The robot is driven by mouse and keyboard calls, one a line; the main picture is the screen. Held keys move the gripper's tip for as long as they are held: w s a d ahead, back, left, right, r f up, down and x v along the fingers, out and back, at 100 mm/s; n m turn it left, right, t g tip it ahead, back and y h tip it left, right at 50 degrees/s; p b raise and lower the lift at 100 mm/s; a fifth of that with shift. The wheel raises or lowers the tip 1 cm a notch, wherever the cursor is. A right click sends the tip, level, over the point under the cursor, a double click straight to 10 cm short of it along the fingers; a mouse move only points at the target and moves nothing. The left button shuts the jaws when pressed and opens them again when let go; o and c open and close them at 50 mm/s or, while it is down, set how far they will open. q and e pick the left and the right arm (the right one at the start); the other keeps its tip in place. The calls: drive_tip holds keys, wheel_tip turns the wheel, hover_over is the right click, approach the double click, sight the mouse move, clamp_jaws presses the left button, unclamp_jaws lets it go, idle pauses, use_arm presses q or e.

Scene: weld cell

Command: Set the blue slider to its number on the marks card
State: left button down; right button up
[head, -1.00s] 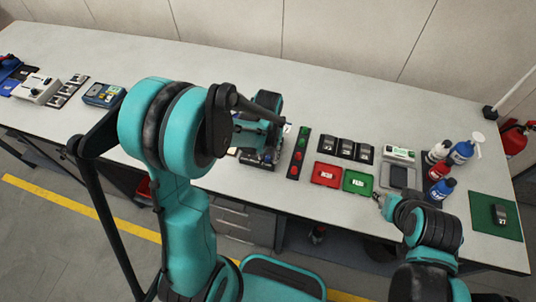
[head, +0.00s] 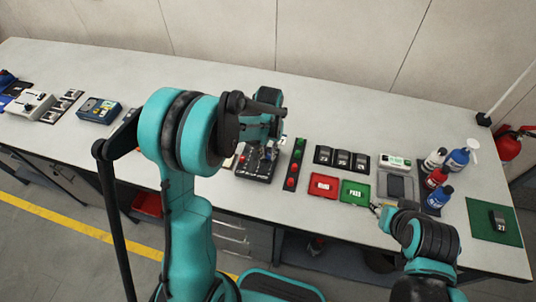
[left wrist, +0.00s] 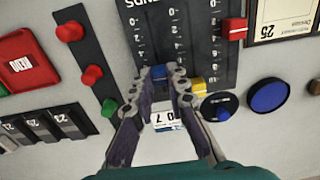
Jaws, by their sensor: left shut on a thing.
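The dark slider panel (head: 254,170) lies on the bench under my left gripper (head: 268,150). In the left wrist view the panel (left wrist: 200,45) has numbered scales, a blue slider (left wrist: 159,72), a yellow slider (left wrist: 197,84) and a red slider (left wrist: 235,27). My left gripper (left wrist: 162,84) is shut on the blue slider, with a fingertip on each side of it. A card (left wrist: 285,20) reading 25 is partly in view beside the panel; I cannot tell if it is the marks card. My right gripper (head: 378,208) is near the green tray; its jaws are too small to read.
A strip with red and green buttons (head: 294,165) lies right of the panel. A round blue button (left wrist: 269,96) is near the panel.

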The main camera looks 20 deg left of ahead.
sight(268, 156)
use_arm(q)
drive_tip(key=c, duration=1.5)
unclamp_jaws()
wheel_tip(268, 156, up, 12)
drive_tip(key=s+t+b, duration=0.1)
drive_tip(key=s+t, duration=0.1)
drive_tip(key=s, duration=0.3)
drive_tip(key=s+t, duration=0.2)
drive_tip(key=s, duration=0.4)
drive_tip(key=s+t+b, duration=0.1)
drive_tip(key=s+t, duration=0.2)
drive_tip(key=s, duration=0.3)
drive_tip(key=shift+s+d+r+m+b, duration=0.15)
drive_tip(key=shift+s+d+m+b, duration=0.05)
drive_tip(key=shift+m+b, duration=0.1)
